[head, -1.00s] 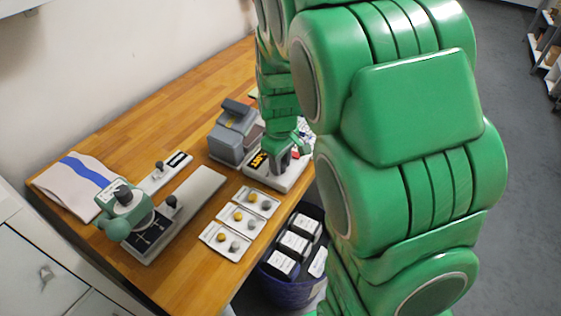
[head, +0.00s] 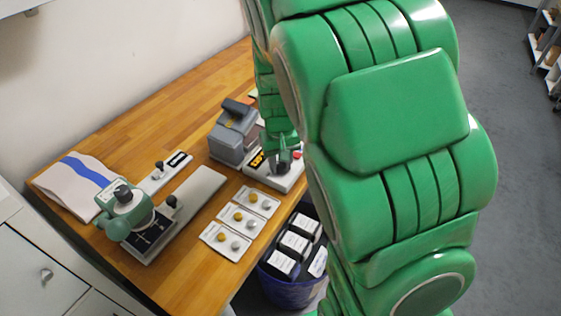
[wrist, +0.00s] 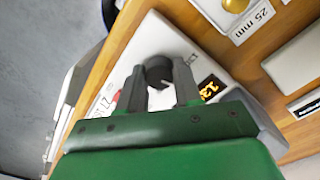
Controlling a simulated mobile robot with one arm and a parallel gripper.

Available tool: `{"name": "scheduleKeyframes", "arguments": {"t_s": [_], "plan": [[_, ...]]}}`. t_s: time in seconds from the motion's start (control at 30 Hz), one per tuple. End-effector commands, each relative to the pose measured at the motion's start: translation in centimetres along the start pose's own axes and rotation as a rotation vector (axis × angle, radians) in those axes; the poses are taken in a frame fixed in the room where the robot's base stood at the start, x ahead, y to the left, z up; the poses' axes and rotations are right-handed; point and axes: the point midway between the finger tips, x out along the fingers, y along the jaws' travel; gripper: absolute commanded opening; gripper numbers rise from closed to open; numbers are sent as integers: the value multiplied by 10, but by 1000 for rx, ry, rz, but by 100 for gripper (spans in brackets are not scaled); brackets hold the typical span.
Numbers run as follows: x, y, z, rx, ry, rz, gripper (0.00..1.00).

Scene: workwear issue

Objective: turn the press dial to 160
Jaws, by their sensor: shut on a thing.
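The press dial (wrist: 157,68) is a dark round knob on a pale panel in the wrist view. My gripper (wrist: 160,82) is shut on it, one finger on each side. Beside the dial, a display (wrist: 210,87) glows orange; its first digits look like 13, and the rest is hidden or unclear. In the head view my gripper (head: 284,163) is over the white panel (head: 265,177) in front of the grey press (head: 232,134). There my gripper covers the dial, and the display (head: 257,160) is too small to read.
A red button (head: 297,155) sits on the panel near my gripper. Small trays (head: 240,219) with round pieces lie on the wooden table. A green hand press (head: 127,210) and a folded cloth (head: 72,187) stand at left. A blue bin (head: 285,288) is below the table edge.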

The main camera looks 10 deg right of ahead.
Motion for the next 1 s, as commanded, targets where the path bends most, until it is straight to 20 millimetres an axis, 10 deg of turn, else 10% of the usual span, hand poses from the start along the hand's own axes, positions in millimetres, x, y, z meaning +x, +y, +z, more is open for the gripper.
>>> {"name": "scheduleKeyframes", "arguments": {"t_s": [0.93, 0.97, 1.0], "plan": [[0, 0, -1, 206, -1, 0, 3], [0, 0, -1, 206, -1, 0, 38], [0, 0, -1, 206, -1, 0, 44]]}}
